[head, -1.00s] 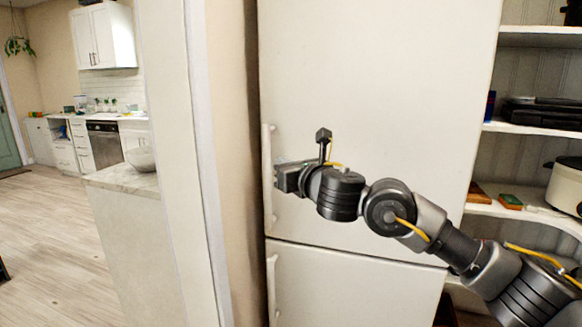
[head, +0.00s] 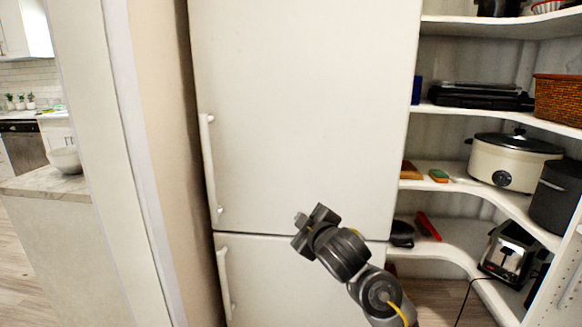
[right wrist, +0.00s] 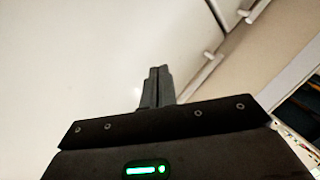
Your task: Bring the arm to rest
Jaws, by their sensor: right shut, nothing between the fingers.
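My right gripper (head: 301,232) is in front of the white fridge (head: 300,110), near the seam between its upper and lower doors. Its arm reaches in from the bottom of the head view. In the right wrist view, its fingers (right wrist: 157,86) are together with nothing between them. The upper door handle (head: 209,165) and lower door handle (head: 226,283) are to the left of the gripper, apart from it. Both fridge doors look shut. My left gripper is not in view.
Corner shelves (head: 440,213) stand to the right, with a slow cooker (head: 500,165), a dark pot (head: 556,195), a toaster (head: 508,254) and a wicker basket (head: 560,98). A wall edge (head: 150,150) and a counter with a bowl (head: 65,160) are to the left.

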